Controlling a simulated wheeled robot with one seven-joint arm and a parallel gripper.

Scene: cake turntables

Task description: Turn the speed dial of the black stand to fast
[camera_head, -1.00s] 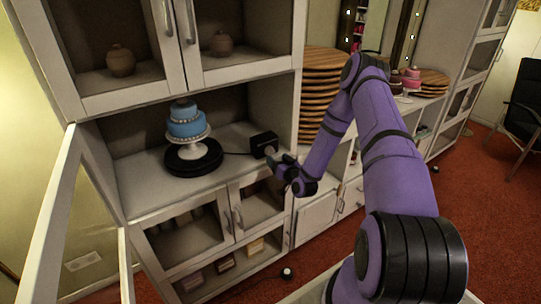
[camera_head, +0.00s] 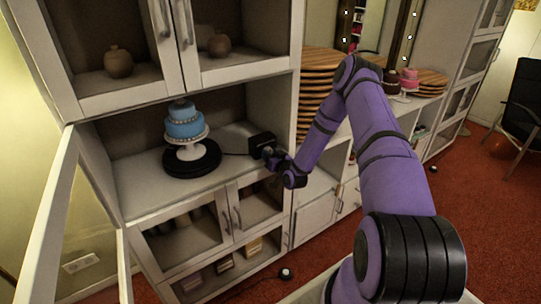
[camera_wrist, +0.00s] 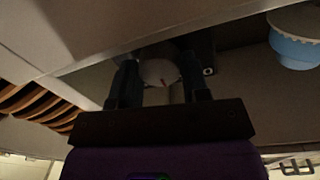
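The black stand (camera_head: 207,161) is a round turntable on the cabinet shelf, carrying a blue tiered cake (camera_head: 184,125) on a white pedestal. A cord joins it to a black control box (camera_head: 261,141) at the shelf's right side. In the wrist view a pale round dial (camera_wrist: 158,72) with a small red mark faces the camera. My gripper (camera_head: 270,154) is at the front of the box. In the wrist view its two fingers (camera_wrist: 161,84) stand on either side of the dial, seemingly open; contact is unclear. The speed markings cannot be read.
The cabinet's right upright (camera_head: 283,170) is close beside my gripper. An open glass door (camera_head: 52,215) stands at the left. Stacked wooden boards (camera_head: 318,75) are to the right. In the wrist view the blue cake's lower tier (camera_wrist: 295,50) shows at upper right.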

